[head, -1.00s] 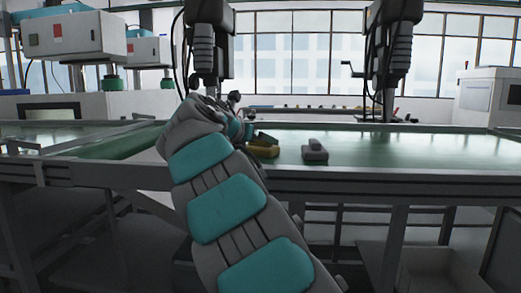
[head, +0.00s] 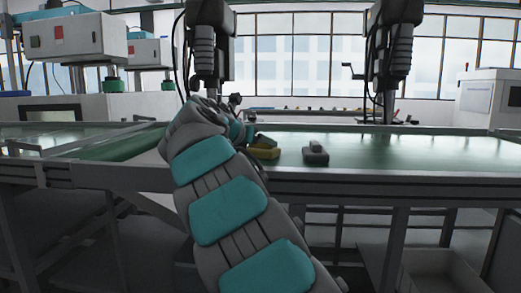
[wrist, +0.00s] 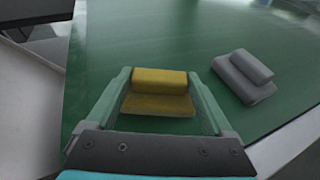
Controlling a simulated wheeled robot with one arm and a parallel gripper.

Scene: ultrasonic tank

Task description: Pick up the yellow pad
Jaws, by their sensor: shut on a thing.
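The yellow pad (wrist: 158,103), a block with a stepped shape, lies between the two green fingers of my gripper (wrist: 160,80) in the wrist view. My gripper is shut on it, with one finger at each side. The pad appears at or very near the green surface; any gap beneath it cannot be made out. In the head view the yellow pad (head: 265,153) shows just right of my arm's end, and my gripper (head: 261,141) is partly hidden there.
A grey stepped block (wrist: 246,76) lies to the right of the yellow pad on the green tabletop (wrist: 180,43). It also shows in the head view (head: 315,155). Dark machine columns (head: 391,60) hang above the table. Green surface right of the grey block is clear.

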